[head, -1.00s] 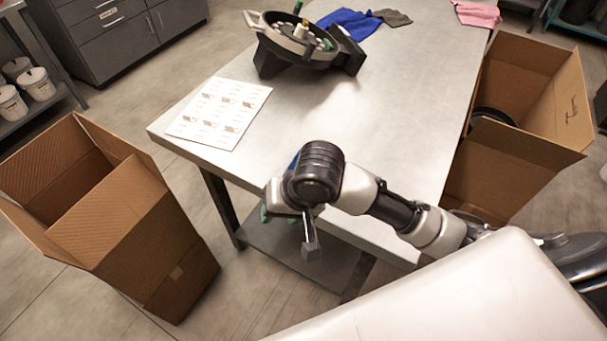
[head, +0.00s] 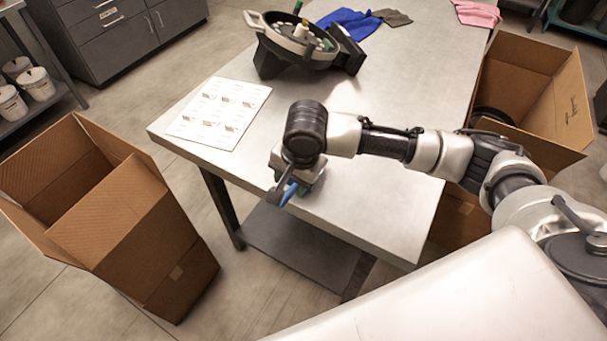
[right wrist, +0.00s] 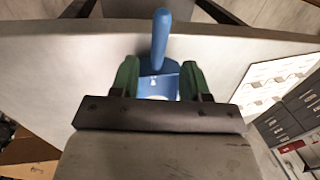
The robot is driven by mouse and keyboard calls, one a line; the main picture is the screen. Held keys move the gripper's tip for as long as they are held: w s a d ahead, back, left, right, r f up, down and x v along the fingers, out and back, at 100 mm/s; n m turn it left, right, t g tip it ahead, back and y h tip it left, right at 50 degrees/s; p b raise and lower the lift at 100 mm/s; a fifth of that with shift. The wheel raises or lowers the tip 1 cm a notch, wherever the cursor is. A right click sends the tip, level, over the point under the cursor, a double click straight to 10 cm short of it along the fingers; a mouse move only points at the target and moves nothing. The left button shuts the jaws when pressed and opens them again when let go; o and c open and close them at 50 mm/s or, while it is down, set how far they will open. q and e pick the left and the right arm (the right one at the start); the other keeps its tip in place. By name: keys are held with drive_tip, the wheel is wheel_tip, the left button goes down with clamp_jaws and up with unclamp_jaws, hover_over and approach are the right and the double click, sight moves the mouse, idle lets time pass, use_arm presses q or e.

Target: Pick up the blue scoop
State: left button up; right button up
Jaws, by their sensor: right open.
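The blue scoop (head: 289,193) is at the near edge of the metal table, mostly hidden under my right wrist in the head view. In the right wrist view, its blue handle (right wrist: 160,42) points up toward the table edge, and its wider blue part lies between my green fingertips. My right gripper (right wrist: 161,80) is open, with one finger on each side of the scoop. I cannot tell whether the fingers touch it. In the head view my right gripper (head: 298,182) points down at the table edge. My left gripper is not in view.
The metal table (head: 390,130) holds a printed sheet (head: 218,113), a seed meter assembly (head: 300,42), a blue cloth (head: 350,22) and a pink cloth (head: 476,13). Open cardboard boxes stand at the left (head: 125,225) and right (head: 545,140). The table's middle is clear.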

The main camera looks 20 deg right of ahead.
sight(291, 190)
drive_tip(key=f, duration=0.5)
drive_tip(key=shift+w+a+p, duration=0.25)
drive_tip(key=shift+p, duration=0.05)
drive_tip(key=shift+r, duration=0.1)
clamp_jaws()
